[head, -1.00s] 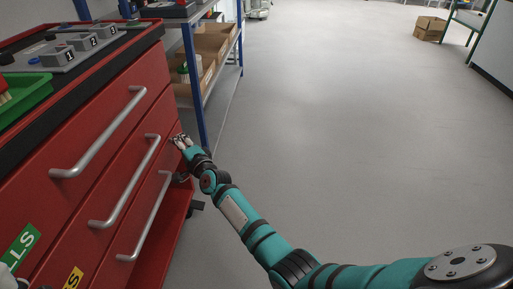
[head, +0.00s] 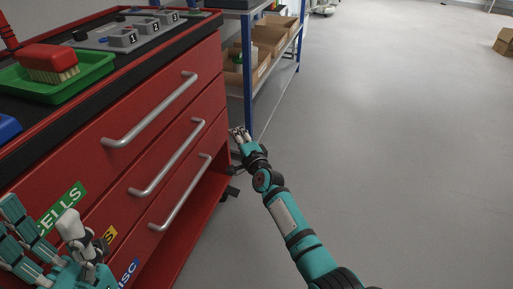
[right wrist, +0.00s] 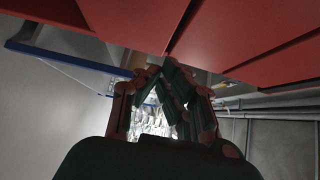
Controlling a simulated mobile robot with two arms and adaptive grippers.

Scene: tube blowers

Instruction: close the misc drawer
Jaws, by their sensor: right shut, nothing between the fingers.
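The red cabinet has three drawers with silver bar handles, one above another. The misc drawer is the lowest, with a blue label (head: 127,272) ending in "ISC" and a handle (head: 181,193); how far it stands out is hard to tell. My right gripper (head: 240,134) is shut and empty beside the cabinet's right edge, apart from the handles. The right wrist view shows its fingers (right wrist: 165,100) below red panels (right wrist: 240,30). My left gripper (head: 55,232) is open and empty at the lower left, in front of the drawer fronts, covering part of them.
On the cabinet top are a green tray (head: 45,92) with a red brush (head: 48,62) and a grey block fixture (head: 125,38). A blue-framed shelf (head: 248,85) with cardboard boxes stands behind my right gripper. The grey floor (head: 380,130) to the right is open.

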